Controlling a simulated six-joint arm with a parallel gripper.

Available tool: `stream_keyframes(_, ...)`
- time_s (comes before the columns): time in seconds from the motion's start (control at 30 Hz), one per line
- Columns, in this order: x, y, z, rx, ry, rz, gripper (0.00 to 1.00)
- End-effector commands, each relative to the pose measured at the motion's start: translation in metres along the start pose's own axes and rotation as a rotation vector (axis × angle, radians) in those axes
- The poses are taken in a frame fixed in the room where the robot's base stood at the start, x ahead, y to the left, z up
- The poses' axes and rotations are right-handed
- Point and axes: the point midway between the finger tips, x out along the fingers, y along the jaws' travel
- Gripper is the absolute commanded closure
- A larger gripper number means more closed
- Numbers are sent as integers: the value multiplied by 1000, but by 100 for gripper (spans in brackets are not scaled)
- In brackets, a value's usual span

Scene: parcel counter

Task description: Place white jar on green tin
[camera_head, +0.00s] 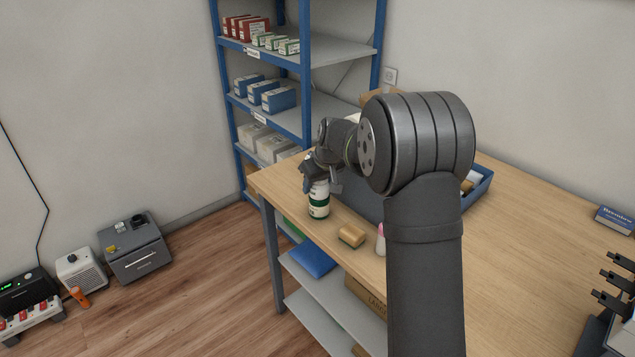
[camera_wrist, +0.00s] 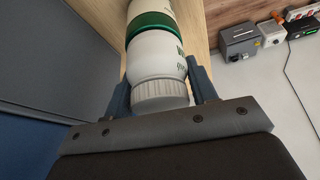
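The white jar (camera_wrist: 156,52) has a ribbed pale lid, seen close up in the wrist view between my two fingers. In the head view the jar (camera_head: 319,187) is upright, partly hidden by my gripper. Beyond its base is the green tin (camera_wrist: 150,22), with a green band and a pale body. In the head view the tin (camera_head: 319,211) stands on the table right below the jar, in line with it. The two look touching. My gripper (camera_head: 321,186) points down, its fingertips against both sides of the jar.
A tan block (camera_head: 351,237) and a pink-and-white bottle (camera_head: 381,240) stand on the wooden table (camera_head: 530,240) to the right of the tin. A blue-edged bin (camera_head: 478,190) lies behind my arm. The table's front edge is close to the tin.

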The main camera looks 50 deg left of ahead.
Motion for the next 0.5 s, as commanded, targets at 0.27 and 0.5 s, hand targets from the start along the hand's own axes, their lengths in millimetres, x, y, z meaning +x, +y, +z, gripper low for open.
stream_keyframes(0.27,0,0,0,0,0,0,27)
stream_keyframes(0.5,-10,0,-2,0,3,1,27)
